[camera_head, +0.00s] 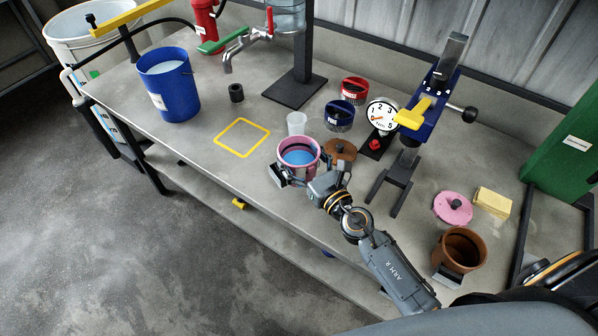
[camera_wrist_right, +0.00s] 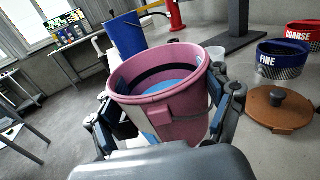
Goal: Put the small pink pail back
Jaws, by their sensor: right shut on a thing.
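The small pink pail (camera_head: 297,146) is near the front edge of the table, upright, with something blue inside. In the right wrist view the pink pail (camera_wrist_right: 172,128) fills the middle, with a dark band inside above the blue. My right gripper (camera_head: 300,174) is shut on it, with its fingers on both sides of the pail (camera_wrist_right: 165,120). I cannot tell whether the pail touches the table. A pink lid (camera_head: 452,208) with a dark knob lies at the right of the table. My left gripper is not in view.
A yellow square outline (camera_head: 242,137) is bare on the table. A clear cup (camera_head: 297,123), brown lid (camera_head: 340,151), blue FINE sieve (camera_head: 339,115) and red COARSE sieve (camera_head: 355,89) are close by. A blue bucket (camera_head: 168,86), tap (camera_head: 246,44), disperser stand (camera_head: 397,175) and brown pail (camera_head: 459,250) stand around.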

